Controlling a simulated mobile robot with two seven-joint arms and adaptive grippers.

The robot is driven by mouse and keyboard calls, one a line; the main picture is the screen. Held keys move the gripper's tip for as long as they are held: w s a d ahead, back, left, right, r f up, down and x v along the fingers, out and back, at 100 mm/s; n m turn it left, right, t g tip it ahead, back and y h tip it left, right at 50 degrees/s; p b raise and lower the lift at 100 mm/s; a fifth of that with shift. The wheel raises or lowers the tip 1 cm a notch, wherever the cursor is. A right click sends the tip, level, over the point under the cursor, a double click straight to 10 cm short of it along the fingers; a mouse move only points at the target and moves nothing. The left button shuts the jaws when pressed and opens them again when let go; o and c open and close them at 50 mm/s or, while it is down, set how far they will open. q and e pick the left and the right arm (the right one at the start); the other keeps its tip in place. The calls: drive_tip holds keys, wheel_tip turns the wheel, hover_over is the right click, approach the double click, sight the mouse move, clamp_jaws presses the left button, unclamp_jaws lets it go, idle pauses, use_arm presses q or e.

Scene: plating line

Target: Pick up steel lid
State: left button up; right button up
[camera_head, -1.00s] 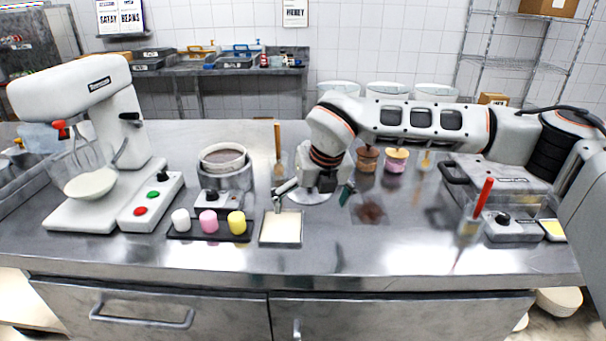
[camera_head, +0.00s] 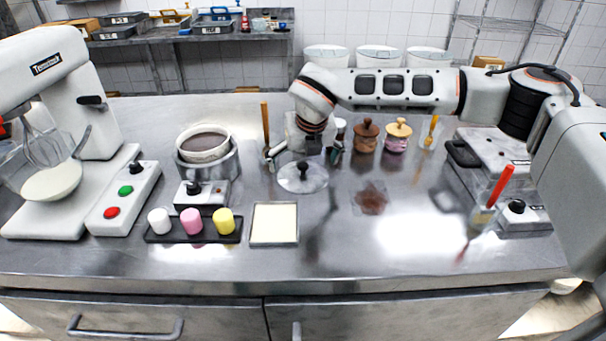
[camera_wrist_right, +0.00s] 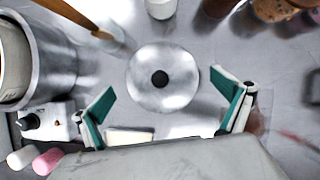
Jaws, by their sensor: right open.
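The steel lid (camera_head: 297,178) is a round, shiny disc with a dark knob, lying flat on the steel worktop. In the right wrist view the lid (camera_wrist_right: 163,91) shows whole, with its black knob near the middle of the picture. My right gripper (camera_head: 304,158) is just behind the lid in the head view, apart from it. In the wrist view its two green-padded fingers are spread wide and empty, with the lid beyond them and between their lines. My left gripper is not in view.
A pot (camera_head: 206,158) on a warmer stands left of the lid. A pale square tray (camera_head: 274,238) and a dark tray with white, pink and yellow pieces lie in front. Lidded jars (camera_head: 366,138) stand behind right. Worktop right of the lid is mostly clear.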

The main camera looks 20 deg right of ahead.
drive_tip(key=shift+x, duration=1.05)
